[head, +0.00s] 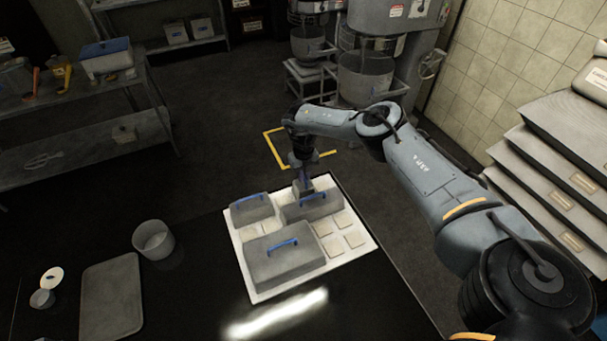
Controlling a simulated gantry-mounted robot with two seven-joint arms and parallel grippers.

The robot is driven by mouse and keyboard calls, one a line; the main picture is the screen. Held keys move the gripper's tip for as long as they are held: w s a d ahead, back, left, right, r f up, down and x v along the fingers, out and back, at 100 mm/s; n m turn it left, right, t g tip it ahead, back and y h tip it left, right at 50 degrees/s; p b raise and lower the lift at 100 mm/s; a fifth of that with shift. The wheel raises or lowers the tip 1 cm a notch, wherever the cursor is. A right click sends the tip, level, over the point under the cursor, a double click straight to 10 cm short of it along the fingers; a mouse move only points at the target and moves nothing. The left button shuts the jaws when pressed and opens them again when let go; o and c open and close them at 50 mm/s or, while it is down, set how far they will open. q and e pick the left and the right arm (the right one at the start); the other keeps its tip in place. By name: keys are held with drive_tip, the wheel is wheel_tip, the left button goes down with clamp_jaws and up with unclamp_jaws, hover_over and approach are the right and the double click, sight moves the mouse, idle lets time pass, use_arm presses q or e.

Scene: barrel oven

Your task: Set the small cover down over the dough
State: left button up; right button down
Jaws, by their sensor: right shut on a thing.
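My right gripper (303,165) reaches in over the far part of the white board (262,292). It is shut on the small grey cover (304,187), with a bit of blue showing at the jaws. The small cover appears against the back of a larger grey cover; whether they touch cannot be told. Pale flat squares of dough (355,239) lie uncovered on the right side of the board, and a few more (250,232) show between the covers. My left gripper is not in view.
Three other grey covers with blue handles sit on the board: a large one (285,265) in front, one (250,210) back left, one (318,207) back right. A round container (153,240) and grey slab (110,300) lie left on the dark table.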

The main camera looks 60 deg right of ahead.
drive_tip(key=shift+f, duration=0.2)
idle(0.6)
drive_tip(key=shift+f+b, duration=0.3)
drive_tip(key=shift+b, duration=0.05)
drive_tip(key=c, duration=1.1)
unclamp_jaws()
